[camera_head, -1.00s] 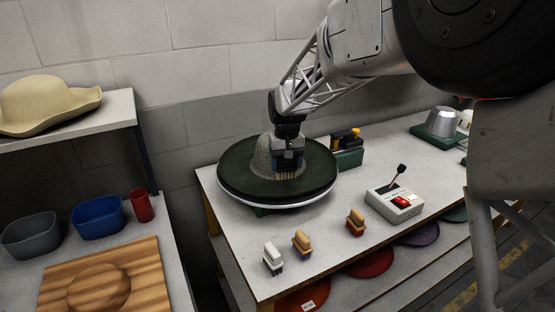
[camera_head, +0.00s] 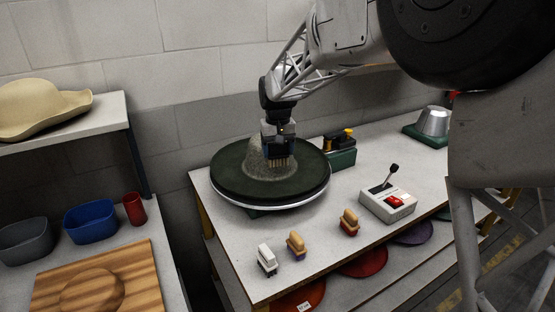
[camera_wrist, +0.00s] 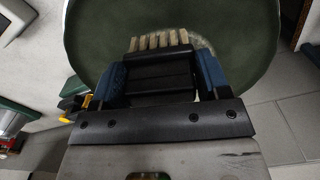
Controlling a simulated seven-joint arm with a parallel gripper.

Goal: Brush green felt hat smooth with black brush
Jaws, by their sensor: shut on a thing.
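The green felt hat (camera_head: 232,185) lies brim-flat on a round white-rimmed turntable (camera_head: 268,208) on the bench. Its dark green brim surrounds a paler, greyish, speckled crown (camera_head: 257,165). My gripper (camera_head: 278,146) points down over the crown's right front and is shut on the black brush. In the wrist view, the black brush (camera_wrist: 160,77) sits between blue fingers, with tan bristles (camera_wrist: 160,42) over the hat (camera_wrist: 98,30). The bristles appear at the crown's side; whether they touch is unclear. My gripper hides part of the crown.
A grey control box (camera_head: 387,206) with a lever and red switch stands right of the hat. Small brushes (camera_head: 296,245) stand along the bench front. A green holder (camera_head: 341,157) is close behind right. A metal form (camera_head: 433,121) stands at the far right.

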